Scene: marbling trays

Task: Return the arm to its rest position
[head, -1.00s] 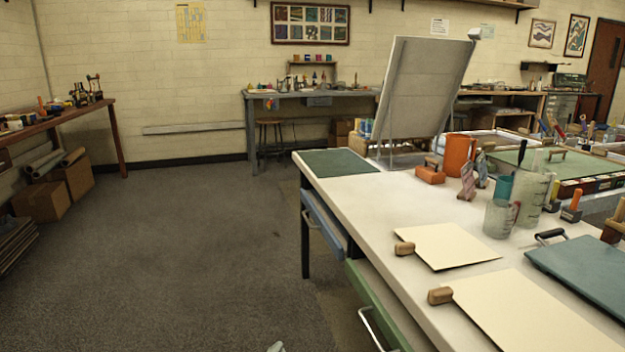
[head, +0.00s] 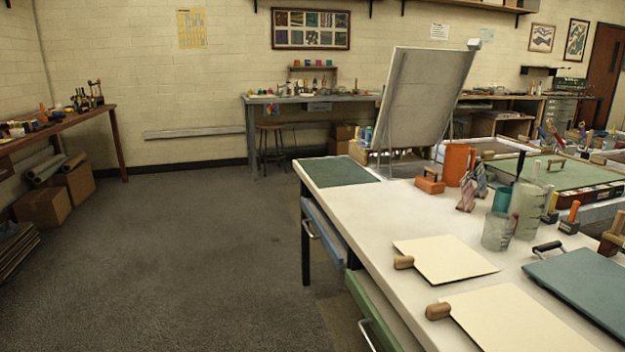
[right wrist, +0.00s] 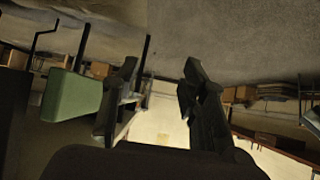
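My right gripper (right wrist: 155,95) shows in the right wrist view. Its two dark fingers stand apart with nothing between them, so it is open and empty. Neither gripper is in the head view. The right wrist view is turned over, with the floor at the top, and a green drawer front (right wrist: 70,108) shows to the left of the fingers. In the head view the same worktable has a green drawer (head: 375,312) pulled out at its near side.
The white worktable (head: 385,215) fills the right side. It bears cream sheets (head: 445,258), a teal board (head: 585,280), an orange jug (head: 457,163), clear beakers (head: 498,232) and a tilted grey panel (head: 425,98). The grey floor (head: 200,260) at left is clear.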

